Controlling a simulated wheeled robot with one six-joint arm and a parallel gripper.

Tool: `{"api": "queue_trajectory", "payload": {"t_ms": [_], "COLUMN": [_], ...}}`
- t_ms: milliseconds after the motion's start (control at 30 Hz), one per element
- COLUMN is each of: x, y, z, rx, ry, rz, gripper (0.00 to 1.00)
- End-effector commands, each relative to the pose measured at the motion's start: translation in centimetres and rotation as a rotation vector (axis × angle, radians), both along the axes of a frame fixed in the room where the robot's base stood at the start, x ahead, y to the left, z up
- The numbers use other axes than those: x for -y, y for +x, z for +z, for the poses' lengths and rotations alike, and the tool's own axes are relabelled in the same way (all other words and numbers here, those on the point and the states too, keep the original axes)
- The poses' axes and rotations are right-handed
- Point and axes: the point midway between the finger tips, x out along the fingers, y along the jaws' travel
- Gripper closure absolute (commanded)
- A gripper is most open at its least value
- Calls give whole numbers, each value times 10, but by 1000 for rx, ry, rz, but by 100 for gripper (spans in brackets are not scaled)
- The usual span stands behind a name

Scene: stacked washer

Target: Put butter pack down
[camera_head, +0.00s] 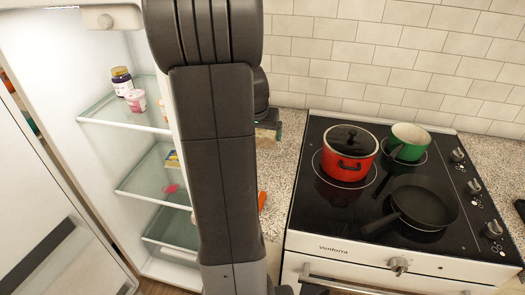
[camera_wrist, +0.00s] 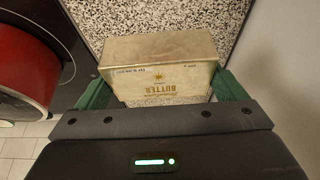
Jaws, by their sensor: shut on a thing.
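The butter pack (camera_wrist: 165,75) is a pale, cream-coloured box with "BUTTER" printed on it, upside down in the wrist view. My gripper (camera_wrist: 164,88) is shut on it, with a green finger at each side. Speckled countertop (camera_wrist: 150,15) shows behind the pack; I cannot tell whether the pack touches it. In the head view my arm hides most of the gripper and pack. Only a small part of my gripper (camera_head: 268,124) shows right of the arm, above the counter (camera_head: 285,155).
The stove (camera_head: 320,225) is at the right, with a red pot (camera_head: 348,165), a green pot (camera_head: 408,140) and a black pan (camera_head: 425,207). An open fridge (camera_head: 125,118) with jars and other items on its shelves is at the left. An orange object (camera_head: 262,200) is partly hidden by my arm.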

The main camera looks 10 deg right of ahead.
Motion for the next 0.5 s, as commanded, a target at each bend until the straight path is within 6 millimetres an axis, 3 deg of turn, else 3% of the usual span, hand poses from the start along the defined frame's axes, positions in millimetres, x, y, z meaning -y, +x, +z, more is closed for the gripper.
{"api": "queue_trajectory", "payload": {"t_ms": [100, 500], "x": [0, 0], "y": [0, 0], "z": [-23, -70], "rx": [-3, -3], "ry": [0, -1], "rz": [1, -1], "gripper": [39, 39]}}
